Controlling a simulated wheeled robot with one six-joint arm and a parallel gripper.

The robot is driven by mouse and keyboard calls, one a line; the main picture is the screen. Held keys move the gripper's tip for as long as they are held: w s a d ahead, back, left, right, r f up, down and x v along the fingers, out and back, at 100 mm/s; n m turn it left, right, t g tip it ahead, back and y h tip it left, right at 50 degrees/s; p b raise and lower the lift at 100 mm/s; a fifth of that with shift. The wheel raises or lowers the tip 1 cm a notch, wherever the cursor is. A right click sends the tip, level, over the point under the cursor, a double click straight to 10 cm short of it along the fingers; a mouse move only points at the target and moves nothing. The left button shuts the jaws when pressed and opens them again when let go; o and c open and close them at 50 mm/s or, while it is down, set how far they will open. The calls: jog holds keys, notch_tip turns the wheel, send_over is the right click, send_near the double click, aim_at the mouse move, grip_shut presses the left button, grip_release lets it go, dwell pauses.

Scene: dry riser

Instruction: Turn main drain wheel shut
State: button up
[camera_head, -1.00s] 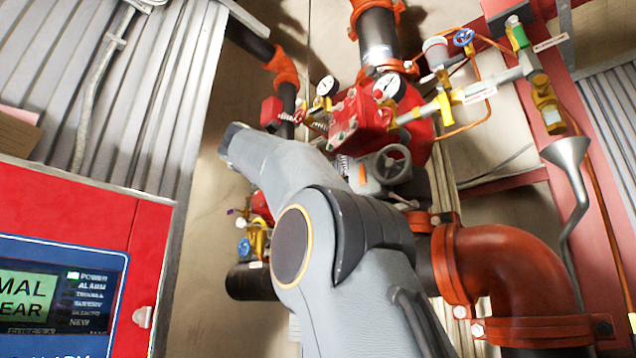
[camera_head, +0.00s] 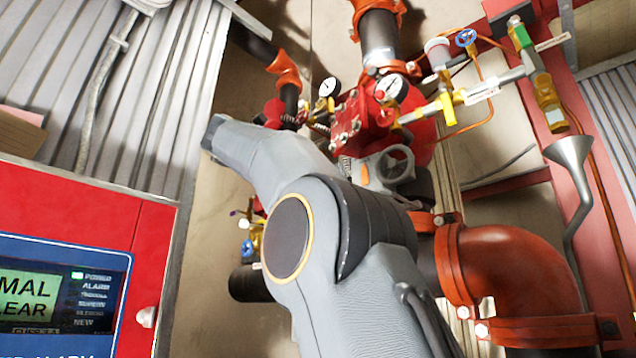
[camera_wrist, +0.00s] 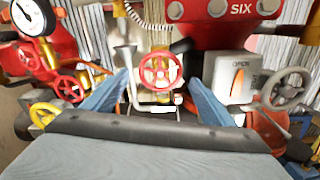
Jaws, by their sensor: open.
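A red handwheel (camera_wrist: 160,71) with spokes stands ahead in the middle of the wrist view, on a brass-coloured valve. No label on it is readable, so I cannot confirm that it is the main drain wheel. My gripper (camera_wrist: 158,80) is open, its two blue fingers spread to the left and right of this wheel in the picture. The wheel appears beyond the fingertips, with no visible contact. In the head view my arm hides the gripper, and I cannot make out this red wheel there.
A grey handwheel (camera_wrist: 287,90) beside a white box marked OPEN (camera_wrist: 238,78) is at right. A yellow wheel (camera_wrist: 45,113) and another red wheel (camera_wrist: 68,88) are at left. A grey funnel (camera_head: 570,150), orange elbow pipe (camera_head: 505,265) and red alarm panel (camera_head: 95,215) surround my arm.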

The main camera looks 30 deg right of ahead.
jog(key=shift+v, duration=1.65)
